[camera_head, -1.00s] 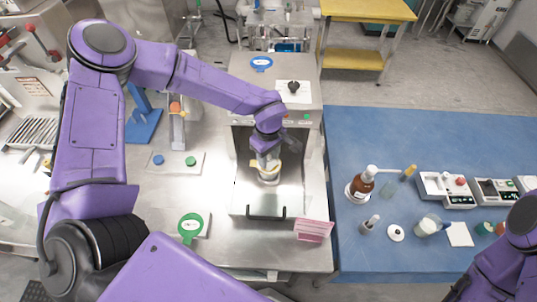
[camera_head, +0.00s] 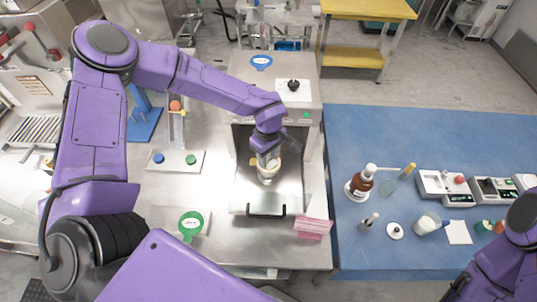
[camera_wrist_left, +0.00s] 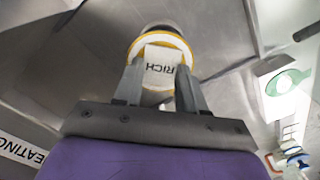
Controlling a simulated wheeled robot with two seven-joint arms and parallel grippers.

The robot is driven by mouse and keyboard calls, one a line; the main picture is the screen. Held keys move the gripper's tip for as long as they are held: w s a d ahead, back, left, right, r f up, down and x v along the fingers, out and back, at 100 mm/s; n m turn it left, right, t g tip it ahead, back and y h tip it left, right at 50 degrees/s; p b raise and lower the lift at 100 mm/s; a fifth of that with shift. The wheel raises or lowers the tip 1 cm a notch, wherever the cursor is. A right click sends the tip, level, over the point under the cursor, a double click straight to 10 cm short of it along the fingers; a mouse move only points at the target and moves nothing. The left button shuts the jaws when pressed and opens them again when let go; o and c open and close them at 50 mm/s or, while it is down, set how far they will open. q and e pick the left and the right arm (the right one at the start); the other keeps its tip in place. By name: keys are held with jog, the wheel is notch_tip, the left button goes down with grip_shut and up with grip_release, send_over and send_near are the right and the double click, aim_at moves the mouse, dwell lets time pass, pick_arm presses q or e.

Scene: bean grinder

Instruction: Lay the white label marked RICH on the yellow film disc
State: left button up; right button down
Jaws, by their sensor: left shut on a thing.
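The white label marked RICH (camera_wrist_left: 162,69) is between the two fingers of my left gripper (camera_wrist_left: 160,92) in the left wrist view. Its lettering appears upside down there. The yellow film disc (camera_wrist_left: 134,47) shows as a yellow-rimmed round directly behind the label, its middle mostly covered. I cannot tell whether label and disc touch. In the head view my left gripper (camera_head: 267,153) points down inside the grey machine's open bay, with a pale round thing (camera_head: 266,176) under it. My left gripper is shut on the label. My right gripper is outside the frames.
The grey machine (camera_head: 298,97) surrounds the left gripper on the back and sides. A black handle (camera_head: 267,211) stands in front, with a pink block (camera_head: 313,227) to its right. A green ring tool (camera_head: 190,224) lies front left. A brown bottle (camera_head: 361,181) stands on the blue table.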

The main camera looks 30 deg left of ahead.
pick_arm(q)
jog(key=o, duration=1.6)
jog(key=shift+o, duration=0.2)
jog(key=shift+r, duration=3.5)
